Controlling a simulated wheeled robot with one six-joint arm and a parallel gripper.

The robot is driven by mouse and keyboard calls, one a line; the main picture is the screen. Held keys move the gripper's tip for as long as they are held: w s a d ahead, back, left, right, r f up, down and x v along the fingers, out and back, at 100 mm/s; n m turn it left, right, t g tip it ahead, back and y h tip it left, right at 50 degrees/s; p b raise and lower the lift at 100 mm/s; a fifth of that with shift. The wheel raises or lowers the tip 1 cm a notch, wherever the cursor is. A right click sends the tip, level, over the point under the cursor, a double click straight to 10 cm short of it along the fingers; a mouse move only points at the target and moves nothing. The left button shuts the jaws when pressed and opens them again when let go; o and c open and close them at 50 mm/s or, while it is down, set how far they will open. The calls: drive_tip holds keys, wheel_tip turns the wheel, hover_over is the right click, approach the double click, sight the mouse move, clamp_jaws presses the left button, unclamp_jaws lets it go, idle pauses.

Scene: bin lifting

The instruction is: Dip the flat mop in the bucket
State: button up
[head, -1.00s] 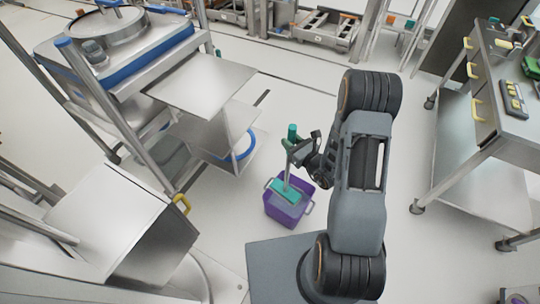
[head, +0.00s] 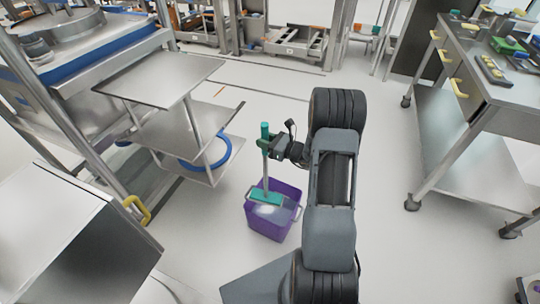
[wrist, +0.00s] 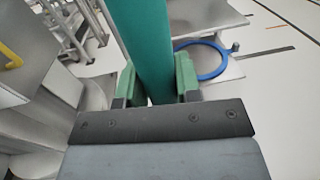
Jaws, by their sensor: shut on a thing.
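The flat mop (head: 266,180) has a green grip, a thin grey shaft and a flat teal head. It stands nearly upright, with its head (head: 266,198) within the opening of the purple bucket (head: 270,222), toward its far left rim. Something pale shows in the bucket beside the head. I cannot tell whether the head touches it. My gripper (head: 271,149) is shut on the mop's handle above the bucket. In the wrist view the green handle (wrist: 148,45) runs between the green finger pads of my gripper (wrist: 156,82).
A steel cart with shelves (head: 175,80) and a blue ring (head: 207,158) stands left of the bucket. A steel box with a yellow handle (head: 137,209) is at the lower left. A drawer table (head: 480,110) stands at the right. Floor between bucket and table is clear.

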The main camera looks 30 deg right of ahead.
drive_tip(key=f+b, duration=0.7)
drive_tip(key=f, duration=0.2)
drive_tip(key=d+f+b, duration=0.1)
drive_tip(key=f+b, duration=0.6)
drive_tip(key=f, duration=0.2)
drive_tip(key=d+f+b, duration=0.1)
drive_tip(key=f+b, duration=0.5)
drive_tip(key=f, duration=0.3)
drive_tip(key=shift+w+d+f+b, duration=0.2)
drive_tip(key=shift+d+b, duration=0.05)
drive_tip(key=shift+b, duration=0.15)
idle(0.9)
wheel_tip(320, 180, up, 23)
drive_tip(key=p, duration=1.7)
drive_tip(key=shift+p, duration=0.4)
